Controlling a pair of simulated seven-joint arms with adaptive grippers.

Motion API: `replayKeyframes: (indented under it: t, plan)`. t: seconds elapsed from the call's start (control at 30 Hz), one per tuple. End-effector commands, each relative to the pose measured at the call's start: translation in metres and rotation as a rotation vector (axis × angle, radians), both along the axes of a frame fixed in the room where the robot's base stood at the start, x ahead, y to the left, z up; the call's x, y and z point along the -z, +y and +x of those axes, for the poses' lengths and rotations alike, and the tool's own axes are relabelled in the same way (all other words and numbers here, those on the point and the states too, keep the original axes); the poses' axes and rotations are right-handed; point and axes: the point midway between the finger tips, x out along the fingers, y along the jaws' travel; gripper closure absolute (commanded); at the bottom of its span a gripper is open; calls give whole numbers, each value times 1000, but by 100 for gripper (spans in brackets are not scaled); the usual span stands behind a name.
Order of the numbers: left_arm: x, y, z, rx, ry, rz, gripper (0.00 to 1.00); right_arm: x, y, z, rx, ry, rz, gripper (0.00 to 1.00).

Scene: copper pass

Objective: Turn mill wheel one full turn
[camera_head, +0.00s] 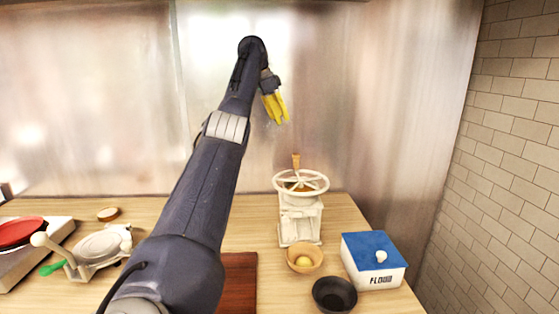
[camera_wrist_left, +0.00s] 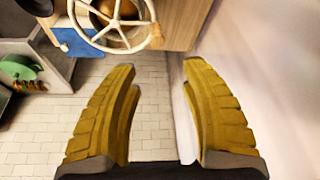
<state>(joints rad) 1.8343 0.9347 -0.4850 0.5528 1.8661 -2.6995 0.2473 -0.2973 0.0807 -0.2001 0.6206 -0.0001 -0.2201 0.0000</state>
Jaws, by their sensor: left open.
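The mill (camera_head: 300,222) is a white stand on the wooden counter, right of centre in the head view. Its spoked white wheel (camera_head: 318,190) lies flat on top, with a brown upright handle (camera_head: 296,161) at the rim's far side. My left gripper (camera_head: 276,112) has yellow fingers and hangs above and slightly left of the wheel, apart from it. In the left wrist view the wheel (camera_wrist_left: 133,47) shows at the top, beyond the open, empty fingers (camera_wrist_left: 160,95). My right gripper is not in view.
A wooden bowl (camera_head: 305,260) holding a round yellowish thing stands before the mill. A black bowl (camera_head: 334,295) and a blue-lidded flour box (camera_head: 374,262) are near it. A white press (camera_head: 98,246) and a red pan (camera_head: 20,232) are at left. A metal wall stands behind.

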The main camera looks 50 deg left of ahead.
Motion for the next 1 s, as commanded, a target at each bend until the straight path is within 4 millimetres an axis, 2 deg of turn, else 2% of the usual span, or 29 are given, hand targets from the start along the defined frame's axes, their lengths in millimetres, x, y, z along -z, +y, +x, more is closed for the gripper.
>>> replayKeyframes:
  t: [0.1,0.37,1.0]
  plan:
    - [9,-9,8,-1,10,-27,55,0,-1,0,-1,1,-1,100]
    - [32,-12,17,-2,12,-30,55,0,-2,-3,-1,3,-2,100]
    - [120,-24,51,-2,13,-31,55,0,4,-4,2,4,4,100]
